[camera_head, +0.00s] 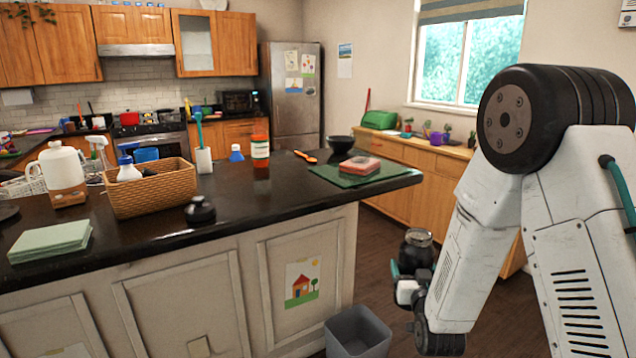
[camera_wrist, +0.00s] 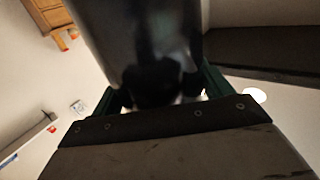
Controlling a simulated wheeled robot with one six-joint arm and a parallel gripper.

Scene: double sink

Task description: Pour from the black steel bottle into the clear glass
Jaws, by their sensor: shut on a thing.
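My gripper (camera_head: 406,275) hangs low on the right in the head view, beside the island and above the floor. It is shut on a dark, shiny cylinder, the black steel bottle (camera_head: 418,248), which looks upright with its top facing up. In the wrist view the bottle (camera_wrist: 135,35) fills the top middle, between the two green fingers of my gripper (camera_wrist: 165,88). Its far end is cut off by the frame. I cannot make out a clear glass in either view.
A grey bin (camera_head: 357,333) stands on the floor at the island's corner.

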